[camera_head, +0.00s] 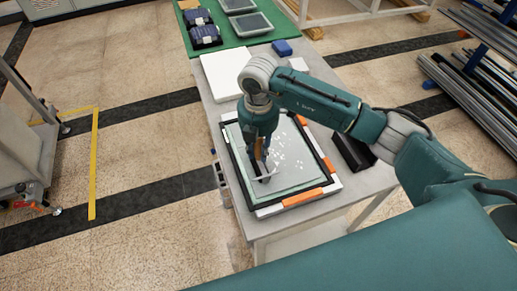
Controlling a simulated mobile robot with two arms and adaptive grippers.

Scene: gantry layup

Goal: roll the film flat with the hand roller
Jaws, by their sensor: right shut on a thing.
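The film (292,148) is a pale green sheet with white flecks. It lies inside a black frame (334,186) with orange and white pieces along its edges, on the near part of the long table. My right gripper (263,168) points down over the left middle of the film. It is shut on the hand roller (266,179), of which only a small pale part shows below the fingers. I cannot tell whether the roller touches the film. My left gripper is not in view.
A black box (352,152) stands right of the frame. A white board (222,76) and a blue block (282,47) lie behind it. A green mat (222,42) with dark blue cases (205,35) and grey trays (250,24) is at the far end. A cart (28,150) stands left.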

